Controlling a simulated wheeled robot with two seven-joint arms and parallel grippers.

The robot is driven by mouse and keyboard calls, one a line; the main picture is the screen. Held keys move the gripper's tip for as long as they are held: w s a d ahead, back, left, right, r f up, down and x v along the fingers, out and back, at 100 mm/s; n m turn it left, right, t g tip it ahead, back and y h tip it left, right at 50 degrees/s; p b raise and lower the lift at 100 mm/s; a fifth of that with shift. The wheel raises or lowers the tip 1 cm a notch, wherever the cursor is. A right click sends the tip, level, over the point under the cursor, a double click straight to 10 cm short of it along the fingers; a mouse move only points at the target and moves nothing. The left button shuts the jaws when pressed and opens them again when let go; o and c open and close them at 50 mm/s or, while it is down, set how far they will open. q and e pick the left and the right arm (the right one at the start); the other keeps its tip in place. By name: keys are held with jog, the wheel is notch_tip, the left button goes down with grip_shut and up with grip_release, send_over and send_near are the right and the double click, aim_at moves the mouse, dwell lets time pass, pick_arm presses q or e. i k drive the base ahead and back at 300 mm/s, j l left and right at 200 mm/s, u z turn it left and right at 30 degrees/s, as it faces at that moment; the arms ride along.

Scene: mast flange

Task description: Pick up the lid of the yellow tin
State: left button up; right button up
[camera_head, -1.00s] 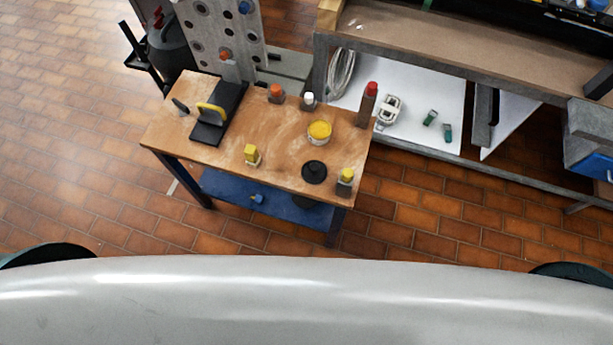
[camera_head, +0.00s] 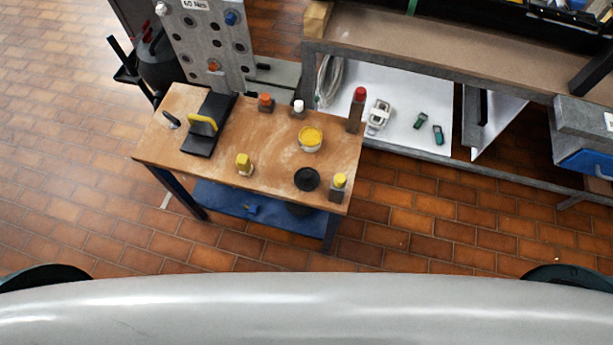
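A small round tin (camera_head: 311,141) with a yellow top and a pale rim stands on the wooden-topped table, right of its middle. I cannot tell whether the yellow is a lid or the tin's contents. A flat black disc (camera_head: 306,180) lies on the table just in front of the tin, apart from it; I cannot tell whether it is a lid. Neither of my grippers is in view.
The small table (camera_head: 270,160) also holds a black plate with a yellow handle (camera_head: 203,123) and several capped bottles, one red-capped (camera_head: 357,110) and one yellow-capped (camera_head: 339,187). A workbench (camera_head: 460,50) stands behind right. Tiled floor in front is clear.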

aim_at(306, 179)
jog(key=i+j, duration=0.1)
jog(key=j, duration=0.3)
jog(key=i+j, duration=0.1)
jog(key=j, duration=0.3)
jog(key=i+j, duration=0.15)
jog(key=j, duration=0.25)
jog(key=i+j, duration=0.1)
jog(key=j, duration=0.25)
jog(key=i+j, duration=0.1)
jog(key=j, duration=0.3)
jog(key=j+z, duration=0.1)
jog(key=z, duration=1.05)
